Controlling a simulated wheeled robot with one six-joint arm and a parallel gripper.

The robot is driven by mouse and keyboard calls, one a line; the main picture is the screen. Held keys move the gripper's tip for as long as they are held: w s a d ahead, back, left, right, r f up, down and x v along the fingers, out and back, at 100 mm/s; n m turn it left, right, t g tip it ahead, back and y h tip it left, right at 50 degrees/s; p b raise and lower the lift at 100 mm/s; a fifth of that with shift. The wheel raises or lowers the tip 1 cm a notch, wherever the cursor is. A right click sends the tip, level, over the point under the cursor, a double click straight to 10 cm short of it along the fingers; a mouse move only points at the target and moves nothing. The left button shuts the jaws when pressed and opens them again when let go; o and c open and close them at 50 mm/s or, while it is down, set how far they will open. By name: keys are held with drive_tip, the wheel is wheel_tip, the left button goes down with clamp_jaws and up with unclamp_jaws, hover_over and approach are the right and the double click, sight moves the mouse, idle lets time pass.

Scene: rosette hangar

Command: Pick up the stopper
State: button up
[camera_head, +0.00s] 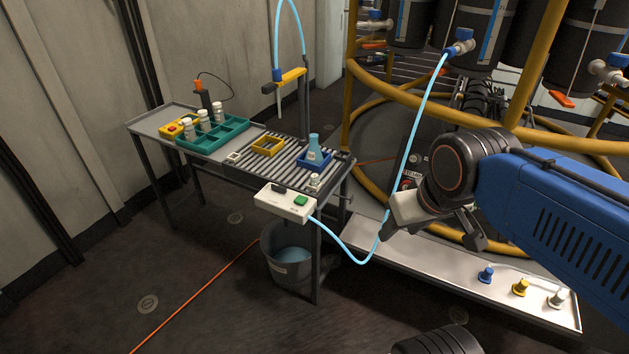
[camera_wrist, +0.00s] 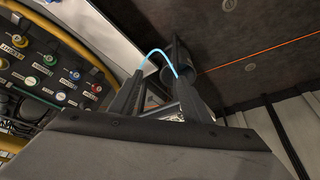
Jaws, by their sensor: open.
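I cannot tell for sure which thing is the stopper. A small pale piece (camera_head: 314,181) stands at the front right corner of the slatted table, near a light-blue flask (camera_head: 313,149) in a blue tray (camera_head: 325,165). Small blue (camera_head: 486,274), yellow (camera_head: 520,288) and white (camera_head: 558,298) knob-shaped pieces stand on the low ledge at right. My gripper (camera_head: 432,242) is open and empty, right of the table and above the ledge, apart from all these pieces. Its two spread fingers also show in the wrist view (camera_wrist: 158,70); no stopper can be made out there.
The table also carries a teal rack (camera_head: 228,135) with white bottles, a yellow frame (camera_head: 267,146) and a hose stand (camera_head: 303,100). A white switch box (camera_head: 285,203) hangs at its front, above a bucket (camera_head: 290,262). A blue hose loops beside my gripper. Yellow rails stand behind.

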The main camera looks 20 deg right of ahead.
drive_tip(key=w+a+r+m+g, duration=0.1)
drive_tip(key=w+a+r+m, duration=0.15)
drive_tip(key=w+r, duration=0.4)
drive_tip(key=w+a+r+m+g, duration=0.1)
drive_tip(key=w+r+m+g, duration=0.2)
drive_tip(key=w, duration=0.6)
drive_tip(key=m, duration=0.8)
hover_over(314, 175)
drive_tip(key=d, duration=0.1)
drive_tip(key=shift+g, duration=0.4)
wheel_tip(314, 175, down, 10)
drive_tip(key=shift+f, duration=0.25)
drive_tip(key=shift+s+a+f, duration=0.1)
drive_tip(key=shift+a+f, duration=0.15)
drive_tip(key=shift+f, duration=1.1)
drive_tip(key=shift+a+f, duration=0.2)
drive_tip(key=shift+f, duration=1.1)
drive_tip(key=c, duration=0.9)
